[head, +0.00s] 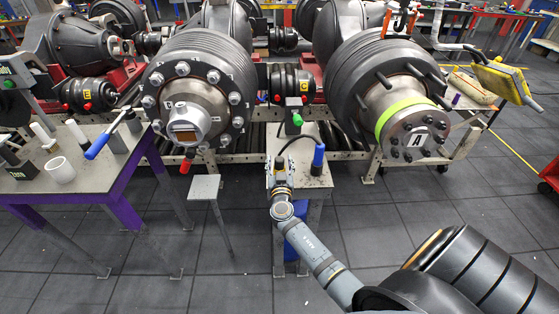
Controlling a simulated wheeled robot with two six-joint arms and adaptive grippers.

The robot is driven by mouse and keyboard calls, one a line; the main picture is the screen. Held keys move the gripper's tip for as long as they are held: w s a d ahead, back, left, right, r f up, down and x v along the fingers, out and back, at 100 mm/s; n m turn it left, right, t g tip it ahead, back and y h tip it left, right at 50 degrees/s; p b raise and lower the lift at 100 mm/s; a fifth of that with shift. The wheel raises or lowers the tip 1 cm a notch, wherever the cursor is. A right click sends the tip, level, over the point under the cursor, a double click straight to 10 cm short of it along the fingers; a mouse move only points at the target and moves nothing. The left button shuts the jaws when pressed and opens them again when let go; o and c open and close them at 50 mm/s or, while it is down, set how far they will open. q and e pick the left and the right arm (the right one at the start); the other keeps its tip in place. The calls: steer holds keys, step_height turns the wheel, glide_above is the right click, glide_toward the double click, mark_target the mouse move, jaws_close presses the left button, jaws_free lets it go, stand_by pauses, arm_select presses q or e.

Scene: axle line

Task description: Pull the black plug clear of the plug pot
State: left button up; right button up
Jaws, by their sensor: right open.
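My right gripper (279,165) is open at the front left edge of the small centre stand (316,180), its fingers pointing away from me. I see nothing held in it. Just beyond it on the stand, a black cable loops over to an upright blue cylinder (318,155) with a dark lower part. A dark block with a green knob (297,119) stands farther back. I cannot tell which of these, if any, is the black plug or the plug pot. My left gripper is not in view.
A left table (95,172) with purple legs carries a white cup (59,170), white cylinders and a blue-handled tool (98,146). Large axle hubs (190,125) and (415,130) stand behind. A small grey stool (206,187) is left of my arm. The floor in front is clear.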

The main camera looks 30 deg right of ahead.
steer(key=shift+s+a, duration=0.1)
steer(key=shift+c, duration=1)
jaws_close()
step_height(320, 180, up, 13)
steer(key=p, duration=0.2)
step_height(320, 180, up, 15)
steer(key=b, duration=0.1)
glide_above(279, 159)
